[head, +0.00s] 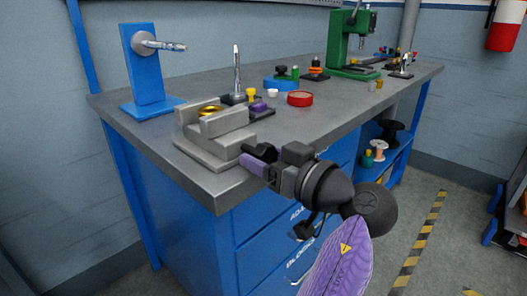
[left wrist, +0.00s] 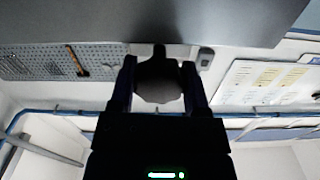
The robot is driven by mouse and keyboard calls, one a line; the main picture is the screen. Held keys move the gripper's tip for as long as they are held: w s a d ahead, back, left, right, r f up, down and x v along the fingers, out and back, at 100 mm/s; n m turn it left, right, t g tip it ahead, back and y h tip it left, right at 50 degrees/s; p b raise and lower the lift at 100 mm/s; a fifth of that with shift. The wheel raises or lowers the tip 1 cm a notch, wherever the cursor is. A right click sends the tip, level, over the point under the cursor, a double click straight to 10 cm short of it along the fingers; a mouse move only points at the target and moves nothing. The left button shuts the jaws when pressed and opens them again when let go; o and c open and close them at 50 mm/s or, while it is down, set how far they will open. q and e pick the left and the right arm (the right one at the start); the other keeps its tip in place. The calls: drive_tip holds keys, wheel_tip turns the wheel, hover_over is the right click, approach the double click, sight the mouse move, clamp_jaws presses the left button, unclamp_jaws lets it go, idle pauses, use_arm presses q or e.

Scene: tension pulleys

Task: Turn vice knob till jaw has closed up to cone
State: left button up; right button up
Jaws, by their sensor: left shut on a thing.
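The grey vice (head: 205,150) stands at the near left corner of the workbench. A gold cone (head: 209,111) sits between its jaws and is partly hidden by the near jaw. I cannot tell whether the jaw touches the cone. My left gripper (head: 256,158) is at the right end of the vice, low over the bench edge. In the left wrist view, my left gripper (left wrist: 158,85) is shut on the dark grey knob (left wrist: 158,92), with one finger on each side. The knob is mostly hidden in the head view. My right gripper is not in view.
A blue stand (head: 145,70) with a metal spindle is behind the vice. The workbench (head: 325,125) also holds a metal spike (head: 237,72), a red round dish (head: 300,98), small coloured parts and a green press (head: 347,45). The bench's front right stretch is clear.

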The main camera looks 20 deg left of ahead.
use_arm(q)
drive_tip(key=m+p, duration=0.2)
drive_tip(key=shift+s+r+p, duration=0.1)
drive_tip(key=shift+r+p, duration=0.15)
drive_tip(key=shift+p, duration=0.05)
drive_tip(key=m+p, duration=0.2)
drive_tip(key=shift+f+m, duration=0.1)
drive_tip(key=shift+m, duration=0.2)
drive_tip(key=shift+f+m+p, duration=0.1)
drive_tip(key=shift+m+p, duration=0.5)
drive_tip(key=shift+p, duration=0.05)
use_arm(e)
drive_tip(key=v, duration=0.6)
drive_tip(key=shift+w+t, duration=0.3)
use_arm(q)
drive_tip(key=shift+f, duration=0.1)
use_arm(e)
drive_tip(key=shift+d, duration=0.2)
use_arm(q)
drive_tip(key=o, duration=1.3)
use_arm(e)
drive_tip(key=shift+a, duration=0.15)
